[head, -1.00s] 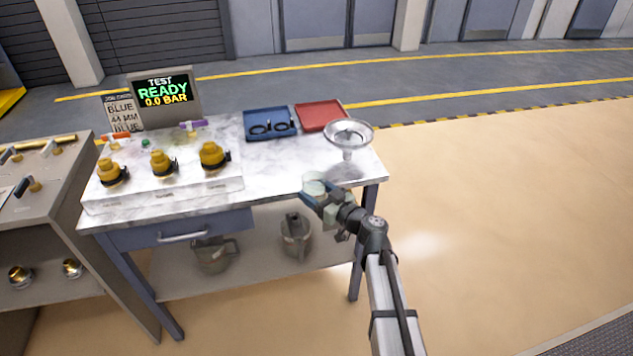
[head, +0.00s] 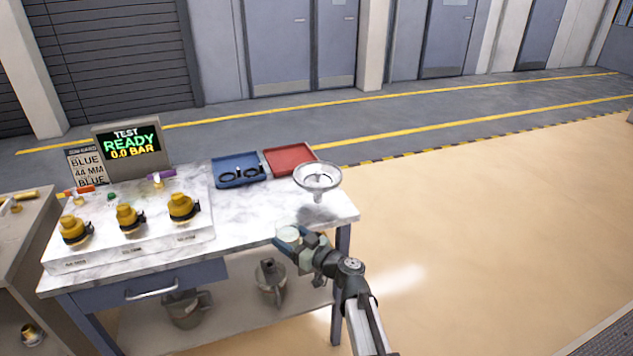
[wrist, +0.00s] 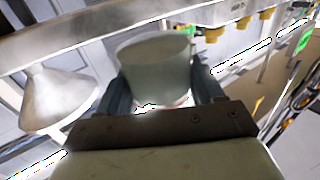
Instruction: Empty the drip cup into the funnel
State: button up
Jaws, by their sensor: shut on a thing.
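A pale grey-green drip cup (head: 288,233) is held in my gripper (head: 291,238) at the front right edge of the table. In the wrist view the cup (wrist: 158,62) sits between the two fingers, which are shut on it. The cup looks roughly upright; its contents cannot be seen. The silver funnel (head: 317,178) stands at the table's right end, behind and slightly right of the cup. It also shows at the left in the wrist view (wrist: 58,97). The cup and funnel are apart.
A block with several yellow-capped fittings (head: 128,219) and a display reading READY (head: 131,146) stand at left. Jugs (head: 270,280) rest on the lower shelf. Floor to the right is clear.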

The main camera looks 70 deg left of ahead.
jog(key=shift+w+r, duration=0.1)
jog(key=shift+r, duration=0.3)
jog(key=w+a+r, duration=0.4)
jog(key=a+r, duration=0.6)
jog(key=r, duration=0.2)
jog(key=shift+w+a, duration=0.15)
jog(key=shift+a, duration=0.25)
jog(key=shift+w+a+r+m, duration=0.25)
jog(key=shift+w+r+m, duration=0.15)
jog(key=shift+m, duration=0.6)
jog(key=shift+w+a+r+m, duration=0.25)
jog(key=shift+w+m, duration=0.25)
jog(key=shift+m, duration=0.5)
jog(key=shift+w+a+f+m, duration=0.35)
jog(key=shift+w+m, duration=0.15)
jog(key=shift+m, duration=0.4)
jog(key=shift+w+a+r+m, duration=0.25)
jog(key=shift+w+r+m, duration=0.25)
jog(key=shift+m, duration=0.3)
dwell(0.5)
jog(key=shift+w+f+m, duration=0.1)
jog(key=shift+f+m, duration=0.25)
jog(key=shift+m, duration=0.35)
jog(key=shift+w+f+m, duration=0.1)
jog(key=shift+f+m, duration=0.2)
jog(key=shift+m, duration=0.4)
dwell(0.4)
